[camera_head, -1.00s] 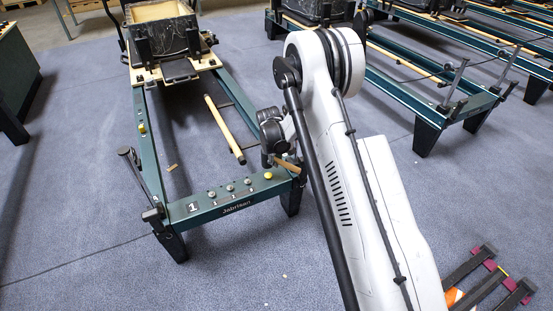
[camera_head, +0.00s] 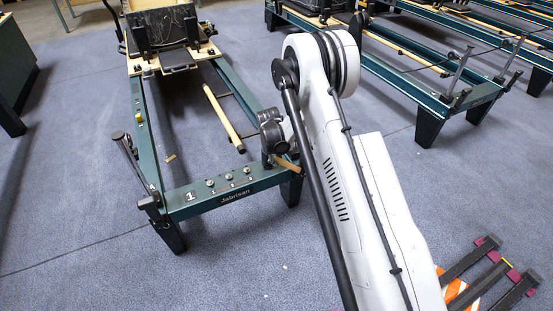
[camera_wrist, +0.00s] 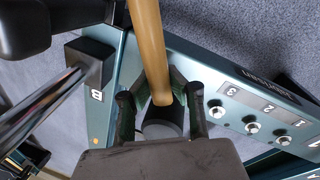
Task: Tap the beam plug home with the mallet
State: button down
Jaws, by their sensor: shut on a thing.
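My gripper (camera_wrist: 162,85) is shut on the wooden handle of the mallet (camera_wrist: 150,40). In the wrist view a dark rounded block (camera_wrist: 164,122) shows under the handle's end, between my fingers; it looks like the mallet's head. In the head view my gripper (camera_head: 272,145) hangs over the right end of the teal front beam (camera_head: 225,192), and the mallet handle (camera_head: 286,163) sticks out beside it. No plug shows now on the beam's right end, which my gripper and mallet partly cover. I cannot tell whether the mallet touches the beam.
The beam carries numbers and several metal knobs (camera_wrist: 252,126). The reformer's carriage (camera_head: 175,55) is behind, and a wooden bar (camera_head: 222,115) lies between the rails. More reformers (camera_head: 450,75) stand at right. An orange-white striped item (camera_head: 452,287) is at lower right.

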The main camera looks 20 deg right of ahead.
jog(key=shift+r+p, duration=0.8)
jog(key=shift+r, duration=1.45)
jog(key=shift+s, duration=0.1)
jog(key=shift+f, duration=0.2)
jog(key=shift+b, duration=0.4)
notch_tip(320, 180, down, 5)
jog(key=shift+r+b, duration=0.1)
jog(key=shift+b, duration=0.4)
jog(key=shift+r+p, duration=0.7)
jog(key=shift+r, duration=1.35)
